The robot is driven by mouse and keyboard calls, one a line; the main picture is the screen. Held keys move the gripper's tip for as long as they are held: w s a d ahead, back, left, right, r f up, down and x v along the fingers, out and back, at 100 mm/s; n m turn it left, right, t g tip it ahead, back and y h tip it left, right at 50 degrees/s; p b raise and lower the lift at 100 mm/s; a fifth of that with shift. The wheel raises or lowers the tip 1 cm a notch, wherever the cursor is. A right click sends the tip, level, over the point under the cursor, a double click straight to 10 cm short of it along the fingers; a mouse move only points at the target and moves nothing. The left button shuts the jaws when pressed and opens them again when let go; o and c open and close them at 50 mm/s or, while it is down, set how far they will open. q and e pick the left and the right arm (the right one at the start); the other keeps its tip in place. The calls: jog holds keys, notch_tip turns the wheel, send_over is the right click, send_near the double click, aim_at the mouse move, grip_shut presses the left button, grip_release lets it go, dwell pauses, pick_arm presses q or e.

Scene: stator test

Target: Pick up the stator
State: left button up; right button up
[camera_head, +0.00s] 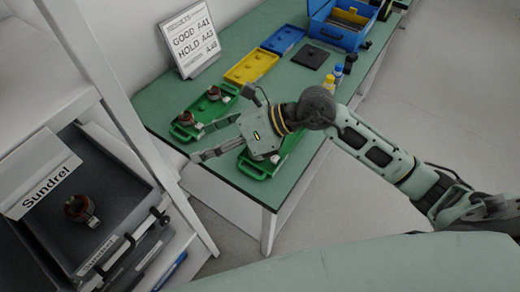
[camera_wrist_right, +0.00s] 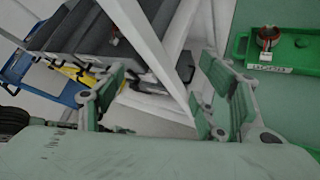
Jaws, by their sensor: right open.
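Several copper-and-dark stators show in the head view. One stator (camera_head: 79,208) lies in the dark bin (camera_head: 112,190) labelled Sundrel at the left. Two more, a nearer stator (camera_head: 186,118) and a farther stator (camera_head: 214,92), sit on a green tray (camera_head: 180,134) on the table. My right gripper (camera_head: 200,142) is open and empty, just in front of that tray and near the table's left end. In the right wrist view my right gripper (camera_wrist_right: 160,75) has nothing between its fingers. A stator (camera_wrist_right: 268,36) on a green tray shows there at the upper right. My left gripper is out of view.
A second green tray (camera_head: 253,170) is partly hidden under my right gripper. A yellow tray (camera_head: 251,67), a blue tray (camera_head: 283,39), a sign (camera_head: 189,38), bottles (camera_head: 332,82) and a blue crate (camera_head: 337,36) stand farther back. A white rack post (camera_head: 130,110) rises between bin and table.

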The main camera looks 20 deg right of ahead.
jog(key=w+d+f+n+h, duration=0.1)
jog(key=w+d+f+h, duration=0.2)
jog(key=d+f+h, duration=0.45)
send_over(275, 159)
jog(key=w, duration=0.2)
jog(key=shift+a+f+h, duration=0.1)
jog(key=shift+a+h, duration=0.3)
jog(key=shift+h, duration=0.05)
jog(key=p+x, duration=0.2)
jog(key=x, duration=0.5)
jog(key=shift+a+p, duration=0.1)
jog(key=shift+p, duration=0.3)
jog(key=shift+w+f, duration=0.1)
jog(key=shift+f, duration=0.1)
jog(key=shift+c, duration=0.5)
jog(key=c, duration=1.3)
jog(key=shift+c, duration=0.4)
jog(key=shift+r, duration=0.15)
